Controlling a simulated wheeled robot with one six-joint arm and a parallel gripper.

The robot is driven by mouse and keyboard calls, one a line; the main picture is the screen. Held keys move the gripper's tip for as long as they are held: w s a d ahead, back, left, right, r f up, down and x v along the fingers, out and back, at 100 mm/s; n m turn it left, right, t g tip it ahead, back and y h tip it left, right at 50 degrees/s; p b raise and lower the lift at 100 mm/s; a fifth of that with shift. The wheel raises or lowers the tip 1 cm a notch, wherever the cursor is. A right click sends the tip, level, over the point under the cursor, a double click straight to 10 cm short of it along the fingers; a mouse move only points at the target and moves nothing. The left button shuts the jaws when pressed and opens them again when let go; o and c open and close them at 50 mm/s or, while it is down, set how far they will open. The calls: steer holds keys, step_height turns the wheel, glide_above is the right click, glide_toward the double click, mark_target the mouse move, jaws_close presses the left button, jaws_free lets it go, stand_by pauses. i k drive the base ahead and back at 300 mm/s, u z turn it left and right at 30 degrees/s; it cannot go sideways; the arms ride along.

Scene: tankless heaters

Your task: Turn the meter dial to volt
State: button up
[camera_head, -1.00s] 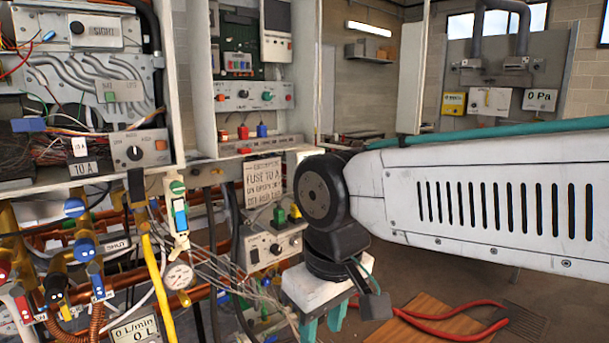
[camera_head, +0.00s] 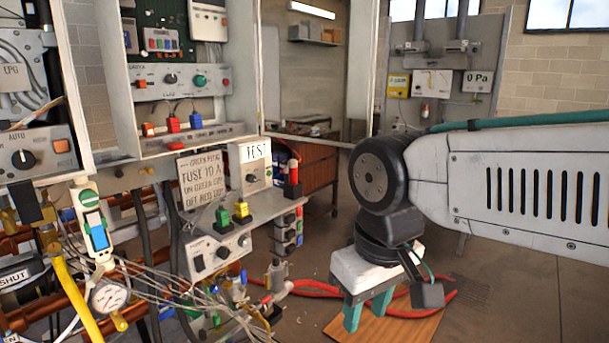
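My gripper (camera_head: 367,310) hangs below my white arm, with its two teal fingers pointing down. The fingers stand apart with nothing seen between them. No dial is readably marked volt, so I cannot tell which one is the meter dial. A white box marked TEST (camera_head: 256,157) with a small dark knob (camera_head: 250,178) stands left of my gripper. A grey panel with dark knobs (camera_head: 213,253) sits lower, also left of my gripper and apart from it. A yellow meter-like box (camera_head: 399,86) hangs on the far wall; its markings are too small to read.
Thin loose wires (camera_head: 165,285), a yellow hose (camera_head: 78,300) and a round gauge (camera_head: 110,295) crowd the lower left. A red hose (camera_head: 420,310) and a brown board (camera_head: 385,328) lie on the floor. The floor at the right is clear.

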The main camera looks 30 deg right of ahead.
mark_target(250, 178)
steer(key=z, duration=0.2)
steer(key=k, duration=0.5)
steer(key=u, duration=0.95)
steer(key=i, duration=1.15)
steer(key=z, duration=0.25)
